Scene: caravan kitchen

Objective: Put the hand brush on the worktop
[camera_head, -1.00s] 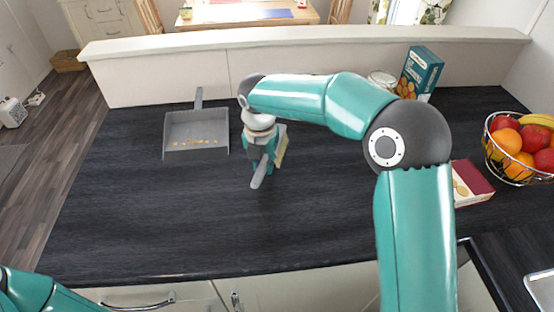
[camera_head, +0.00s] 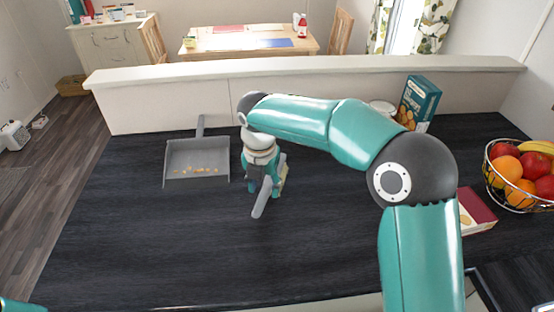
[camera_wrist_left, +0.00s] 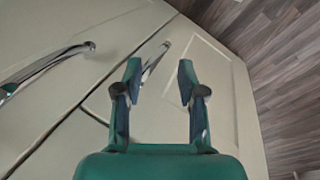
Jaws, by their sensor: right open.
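The hand brush (camera_head: 262,198) has a grey handle pointing toward the front and pale bristles on its right side. It appears to rest on the dark worktop (camera_head: 180,250), right of the dustpan. My right gripper (camera_head: 265,186) points down over the brush, open, with its fingers close around or beside it. The wrist hides part of the brush, so contact is unclear. My left gripper (camera_wrist_left: 160,75) is open and empty in the left wrist view, in front of cream cupboard doors below the worktop.
A grey dustpan (camera_head: 197,160) with yellowish crumbs lies on the left. A teal box (camera_head: 418,100), a flat red-and-cream box (camera_head: 476,210) and a wire fruit basket (camera_head: 520,175) stand on the right. A low ledge (camera_head: 200,80) bounds the back. The front left worktop is clear.

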